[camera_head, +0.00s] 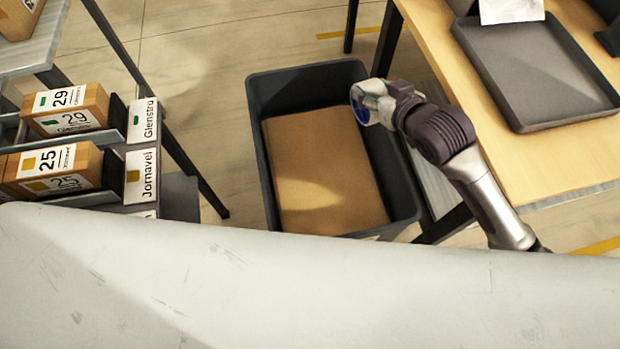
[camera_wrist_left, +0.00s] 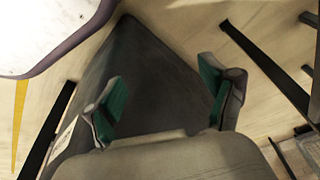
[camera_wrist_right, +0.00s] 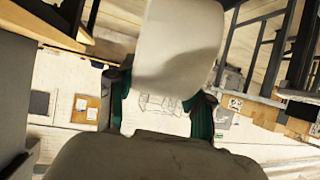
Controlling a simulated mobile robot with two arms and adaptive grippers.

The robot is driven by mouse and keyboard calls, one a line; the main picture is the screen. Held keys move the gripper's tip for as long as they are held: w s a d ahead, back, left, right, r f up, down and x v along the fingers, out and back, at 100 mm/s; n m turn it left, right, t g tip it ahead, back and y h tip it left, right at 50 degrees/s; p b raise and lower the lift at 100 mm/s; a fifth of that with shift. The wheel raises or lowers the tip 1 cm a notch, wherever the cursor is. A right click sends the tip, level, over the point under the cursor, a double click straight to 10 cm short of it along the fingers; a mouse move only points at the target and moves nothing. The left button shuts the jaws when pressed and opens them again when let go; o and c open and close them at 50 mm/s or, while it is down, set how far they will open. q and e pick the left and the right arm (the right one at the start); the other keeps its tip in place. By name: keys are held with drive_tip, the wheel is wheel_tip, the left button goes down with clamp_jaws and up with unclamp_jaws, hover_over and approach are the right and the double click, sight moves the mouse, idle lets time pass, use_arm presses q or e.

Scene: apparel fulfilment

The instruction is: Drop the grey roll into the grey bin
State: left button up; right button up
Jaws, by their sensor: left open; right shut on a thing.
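The grey bin (camera_head: 258,170) stands on the floor in the middle of the head view, open at the top, with a flat brown cardboard-like surface inside. My right gripper (camera_head: 370,103) is over the bin's right rim in the head view; its fingers are hard to make out there. In the right wrist view my right gripper (camera_wrist_right: 158,103) is shut on a pale, rounded thing, which I take for the grey roll (camera_wrist_right: 178,45). The roll cannot be made out in the head view. My left gripper (camera_wrist_left: 165,97) is open and empty in the left wrist view.
A wooden table (camera_head: 540,165) with a dark grey tray (camera_head: 535,75) stands right of the bin. On the left, a rack holds labelled brown boxes (camera_head: 88,98) and name cards (camera_head: 141,175). Table legs stand close to the bin. Floor is clear between rack and bin.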

use_arm(q)
drive_tip(key=w+d+r+t+h+b, duration=0.1)
drive_tip(key=w+d+r+t+b, duration=0.1)
drive_tip(key=w+r+t+b, duration=0.5)
drive_tip(key=w+d+r+t+h+b, duration=0.2)
drive_tip(key=w+d+r+t+b, duration=0.15)
drive_tip(key=w+r+b, duration=0.75)
wheel_tip(320, 180, up, 16)
drive_tip(key=s+d+t+h+b, duration=0.1)
drive_tip(key=t+b, duration=0.3)
drive_tip(key=t, duration=0.5)
drive_tip(key=shift+s+d+m+h, duration=0.3)
drive_tip(key=shift+s+h, duration=0.3)
drive_tip(key=shift+h, duration=0.2)
use_arm(e)
drive_tip(key=w+a+f+n+g+y, duration=0.1)
drive_tip(key=w+a+f, duration=0.1)
drive_tip(key=f, duration=0.6)
drive_tip(key=w+a+f+n+y, duration=0.1)
drive_tip(key=w+a+f, duration=0.2)
drive_tip(key=f, duration=0.6)
drive_tip(key=w+a+f+n+g+y, duration=0.1)
drive_tip(key=w+a+f+n, duration=0.1)
drive_tip(key=f, duration=0.7)
drive_tip(key=shift+w+a+g, duration=0.3)
drive_tip(key=shift+w+a, duration=0.15)
drive_tip(key=shift+w, duration=0.45)
use_arm(q)
drive_tip(key=shift+r, duration=0.1)
